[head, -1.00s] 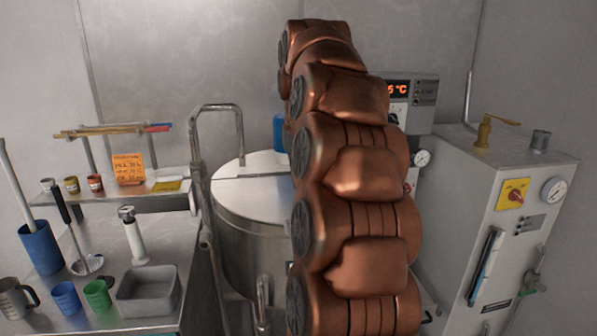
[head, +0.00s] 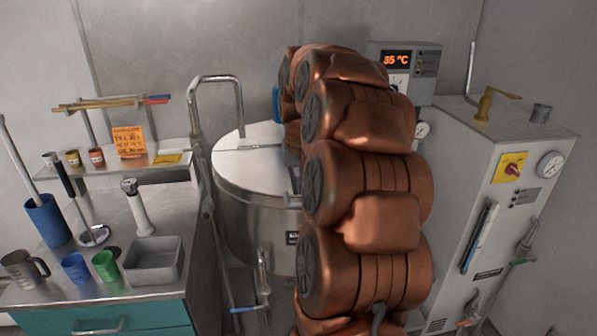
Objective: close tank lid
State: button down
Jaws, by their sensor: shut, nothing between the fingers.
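The steel tank (head: 250,222) stands in the middle of the head view, partly behind my copper arm. Its round top, with the lid (head: 250,170), looks flat and level where it shows. A straight seam crosses the top towards the back. The right part of the top and lid is hidden behind my arm, so I cannot tell whether the lid sits fully down there. My arm rises in front of the tank and bends away over its right side. My gripper is hidden behind the arm links.
A bent steel pipe (head: 216,80) rises at the tank's left. A counter on the left holds a grey tray (head: 153,262), a blue cup (head: 76,268) and a green cup (head: 105,265). A metal cabinet (head: 505,190) with a gauge stands on the right. A temperature display (head: 397,60) hangs behind.

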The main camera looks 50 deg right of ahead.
aim_at(298, 206)
jog(key=shift+f, duration=0.6)
jog(key=shift+f, duration=0.1)
notch_tip(298, 206, down, 3)
jog(key=b, duration=0.3)
jog(key=shift+s+t+h, duration=0.1)
jog(key=shift+t+h, duration=0.2)
jog(key=shift+t, duration=0.1)
jog(key=shift+s+a+f, duration=0.1)
jog(key=shift+a+f, duration=0.05)
jog(key=shift+f, duration=0.15)
jog(key=b+v, duration=0.2)
jog(key=v, duration=1.3)
jog(key=shift+w+d, duration=0.35)
